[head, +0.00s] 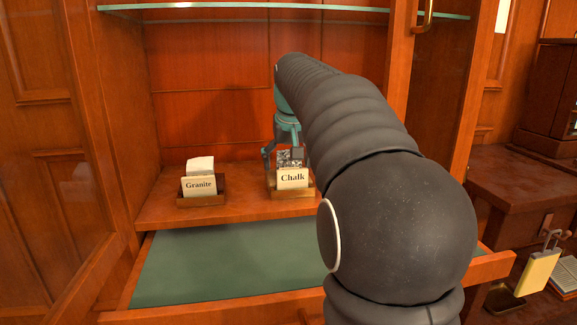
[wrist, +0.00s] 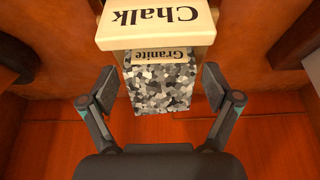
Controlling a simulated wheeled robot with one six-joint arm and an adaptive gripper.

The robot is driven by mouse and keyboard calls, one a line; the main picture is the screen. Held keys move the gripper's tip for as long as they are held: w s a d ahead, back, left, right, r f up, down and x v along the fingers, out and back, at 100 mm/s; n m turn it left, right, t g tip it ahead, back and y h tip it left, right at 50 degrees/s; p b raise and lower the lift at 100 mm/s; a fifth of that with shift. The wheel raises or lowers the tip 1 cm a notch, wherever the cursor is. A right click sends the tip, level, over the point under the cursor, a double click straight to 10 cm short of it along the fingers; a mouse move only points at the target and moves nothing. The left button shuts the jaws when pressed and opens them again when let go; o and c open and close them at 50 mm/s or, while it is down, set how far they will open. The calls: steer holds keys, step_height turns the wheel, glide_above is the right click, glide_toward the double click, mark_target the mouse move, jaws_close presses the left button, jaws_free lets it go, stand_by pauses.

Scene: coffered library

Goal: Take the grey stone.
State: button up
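The grey stone is a block speckled in grey, black and white (wrist: 160,88), with a small "Granite" plate on it in the wrist view. In the head view the grey stone (head: 290,158) shows just above and behind a "Chalk" card (head: 292,178) on the right-hand wooden holder (head: 306,192). The card also shows upside down in the wrist view (wrist: 155,22). My gripper (wrist: 157,80) is open, with one finger on each side of the stone and a narrow gap at both sides. In the head view, my arm hides part of the gripper (head: 284,150).
A white block (head: 200,164) stands behind a "Granite" card (head: 199,186) in the left wooden holder (head: 201,201). Both holders stand on a cabinet shelf (head: 240,207). A glass shelf (head: 280,9) is above, and a green-lined pull-out (head: 220,265) is below in front.

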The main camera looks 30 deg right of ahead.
steer(key=c, duration=1.4)
